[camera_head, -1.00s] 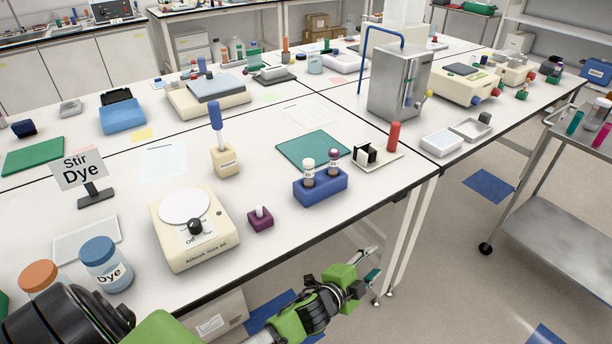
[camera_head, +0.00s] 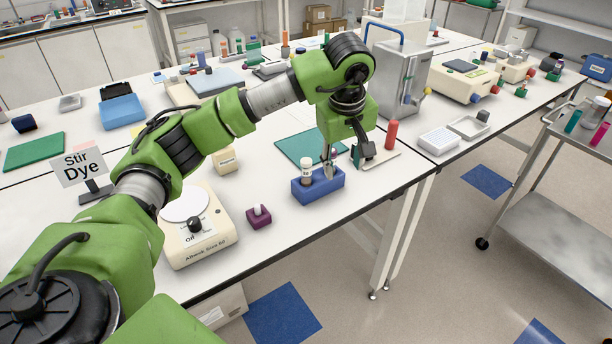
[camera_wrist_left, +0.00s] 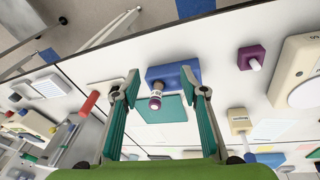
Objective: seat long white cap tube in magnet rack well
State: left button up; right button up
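The blue block (camera_head: 319,188) holds a white-capped vial (camera_head: 306,171), upright at its left. A purple-capped vial (camera_wrist_left: 156,101) stands in the same block, which also shows in the left wrist view (camera_wrist_left: 168,72); in the head view the gripper mostly hides this vial. My left gripper (camera_head: 346,166) is open and empty above the block, pointing down; in the left wrist view its fingers (camera_wrist_left: 160,75) lie either side of the purple-capped vial. A small purple block (camera_head: 259,217) holds a white-topped piece. My right gripper is not in view.
A stirrer (camera_head: 197,230) stands left of the blocks, and the Stir Dye sign (camera_head: 80,166) is behind my left arm. A green mat (camera_head: 297,146) lies behind the blue block. The bench's front edge is close. White trays (camera_head: 440,142) are to the right.

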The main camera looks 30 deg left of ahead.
aim_at(308, 163)
pick_arm(q)
jog(key=a+r+y, duration=0.3)
jog(key=a+r, duration=0.1)
jog(key=a, duration=0.3)
jog(key=x, duration=0.2)
jog(key=p+x, duration=0.1)
jog(key=x, duration=0.4)
jog(key=shift+s+a+p, duration=0.1)
jog(key=shift+s+p, duration=0.15)
jog(key=shift+p, duration=0.05)
jog(key=shift+a+f, duration=0.1)
jog(key=shift+f, duration=0.3)
jog(key=shift+w+a+f+p, duration=0.1)
jog(key=shift+w+f+p, duration=0.1)
jog(key=shift+f+p, duration=0.25)
jog(key=p+x, duration=0.1)
jog(key=x, duration=0.2)
jog(key=shift+w+a+f+p, duration=0.1)
jog(key=shift+a+f+p, duration=0.05)
jog(key=shift+f+p, duration=0.15)
jog(key=shift+w+a+f, duration=0.1)
jog(key=shift+a+f, duration=0.05)
jog(key=shift+f, duration=0.2)
jog(key=c, duration=1.1)
